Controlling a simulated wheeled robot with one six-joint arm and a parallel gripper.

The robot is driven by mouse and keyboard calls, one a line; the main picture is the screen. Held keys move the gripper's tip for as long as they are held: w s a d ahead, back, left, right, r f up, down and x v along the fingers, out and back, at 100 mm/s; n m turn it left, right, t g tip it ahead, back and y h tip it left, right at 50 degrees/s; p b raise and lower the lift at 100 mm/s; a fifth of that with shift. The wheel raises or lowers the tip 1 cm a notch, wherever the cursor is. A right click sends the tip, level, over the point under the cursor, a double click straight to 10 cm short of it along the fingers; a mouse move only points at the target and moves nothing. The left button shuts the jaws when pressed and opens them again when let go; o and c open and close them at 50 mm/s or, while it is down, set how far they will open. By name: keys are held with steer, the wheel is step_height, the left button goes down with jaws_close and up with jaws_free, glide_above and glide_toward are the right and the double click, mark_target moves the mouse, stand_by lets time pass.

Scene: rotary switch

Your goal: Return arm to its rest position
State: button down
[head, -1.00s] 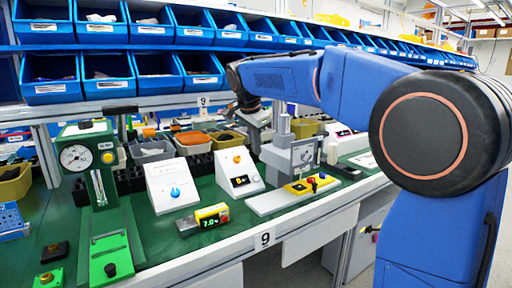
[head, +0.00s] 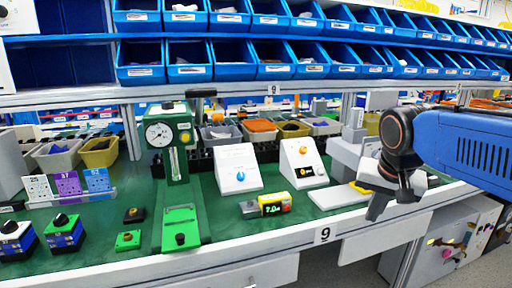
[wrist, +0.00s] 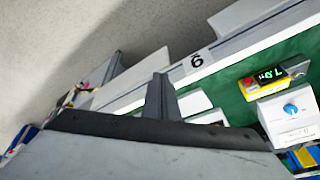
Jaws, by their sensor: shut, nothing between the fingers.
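My gripper (head: 378,210) is at the right in the head view, at the front edge of the green-topped bench (head: 225,222), pointing down. It is shut and empty, and apart from the switches. My blue arm reaches in from the right edge. A white sloped box with a blue knob (head: 240,176) stands mid-bench. In the wrist view, the blue-knob box (wrist: 288,113) is at the right; a finger of my gripper (wrist: 160,100) points toward the bench edge.
A yellow display unit (head: 273,205) sits near the bench front. A green gauge stand (head: 175,150) is left of the boxes. A grey-white machine (head: 345,160) stands behind my gripper. Blue bins (head: 270,60) line the shelves above. Floor shows below the bench at right.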

steer(key=s+f+n, duration=0.5)
steer(key=s+f, duration=0.7)
steer(key=s, duration=0.2)
steer(key=shift+d+y, duration=0.25)
steer(key=shift+y, duration=0.15)
